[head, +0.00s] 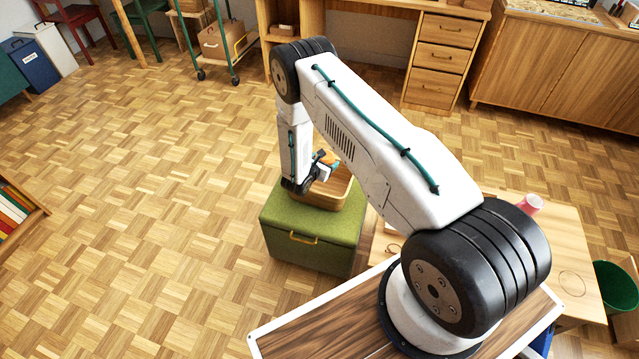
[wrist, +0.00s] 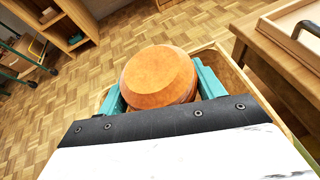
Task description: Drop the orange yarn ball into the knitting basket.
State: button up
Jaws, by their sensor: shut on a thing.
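My gripper (wrist: 158,88) is shut on the orange yarn ball (wrist: 157,75), with a teal finger on each side of it in the wrist view. In the head view a small orange part of the ball (head: 328,158) shows at the end of my arm. The knitting basket (head: 337,196) is tan and stands on a green storage ottoman. The ball is held over or close to the basket; its exact height above it is hard to tell. In the wrist view the basket rim (wrist: 228,62) shows behind and beside the ball, and the ball and gripper hide most of its inside.
The green ottoman (head: 300,236) stands on the parquet floor, with a low wooden table (head: 545,225) to its right bearing a pink cup (head: 529,204). A wooden desk (head: 440,60) is at the back. The floor left of the ottoman is clear.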

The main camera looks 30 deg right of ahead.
jog(key=o, duration=1)
jog(key=shift+o, duration=0.2)
jog(key=shift+a, duration=0.1)
jog(key=v, duration=0.7)
jog(key=shift+s+a+r, duration=0.2)
